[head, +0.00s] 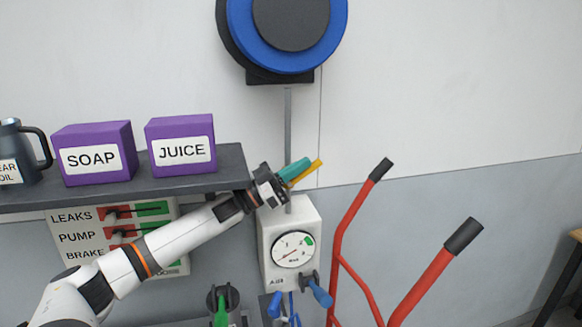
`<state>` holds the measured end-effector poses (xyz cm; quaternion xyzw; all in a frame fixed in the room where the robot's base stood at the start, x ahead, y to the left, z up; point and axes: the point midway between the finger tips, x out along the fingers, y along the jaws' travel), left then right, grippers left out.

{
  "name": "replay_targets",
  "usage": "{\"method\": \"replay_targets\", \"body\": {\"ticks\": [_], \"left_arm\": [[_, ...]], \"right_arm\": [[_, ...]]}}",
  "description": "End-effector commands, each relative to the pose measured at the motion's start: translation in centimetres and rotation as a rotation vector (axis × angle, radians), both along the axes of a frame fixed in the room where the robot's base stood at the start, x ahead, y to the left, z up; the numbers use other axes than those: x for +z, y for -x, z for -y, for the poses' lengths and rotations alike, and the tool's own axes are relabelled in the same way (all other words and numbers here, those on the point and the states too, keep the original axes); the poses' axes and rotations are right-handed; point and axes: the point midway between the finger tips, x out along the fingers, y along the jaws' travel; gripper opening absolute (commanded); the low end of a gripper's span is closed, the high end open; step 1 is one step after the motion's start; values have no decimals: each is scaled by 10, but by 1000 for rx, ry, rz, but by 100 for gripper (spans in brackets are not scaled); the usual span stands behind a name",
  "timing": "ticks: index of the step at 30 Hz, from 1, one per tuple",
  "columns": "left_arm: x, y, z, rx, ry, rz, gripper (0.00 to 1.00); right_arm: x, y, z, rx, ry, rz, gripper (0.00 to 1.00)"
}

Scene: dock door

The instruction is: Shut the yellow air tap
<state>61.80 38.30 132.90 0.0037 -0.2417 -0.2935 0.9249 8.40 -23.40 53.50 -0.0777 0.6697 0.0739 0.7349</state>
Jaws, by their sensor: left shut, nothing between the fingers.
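The yellow air tap (312,170) shows as a thin yellow lever slanting up to the right, just above the white air box (310,222) and by the grey vertical pipe (288,125). My left gripper (296,169), with teal fingers, reaches in from the left and is shut with nothing in it. Its fingers lie right beside the lever in the picture and cover its lower part and the tap's body. I cannot tell whether they touch the lever. My right gripper is not in view.
A blue hose reel (287,30) hangs above the pipe. A dark shelf (232,168) at left bears purple SOAP (92,153) and JUICE (181,143) boxes. A switch panel (85,238) is below. Red handles (345,220) stand at right. Blue-handled items (320,293) are below the gauge.

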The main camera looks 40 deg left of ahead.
Motion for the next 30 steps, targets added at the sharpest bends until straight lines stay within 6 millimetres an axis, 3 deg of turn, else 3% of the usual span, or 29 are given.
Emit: {"method": "replay_targets", "body": {"ticks": [14,30], "left_arm": [[-4,3,-2,0,-1,-1,0],[-47,65,-50,0,-4,-6,0]], "right_arm": [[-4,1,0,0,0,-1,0],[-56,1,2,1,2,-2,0]]}}
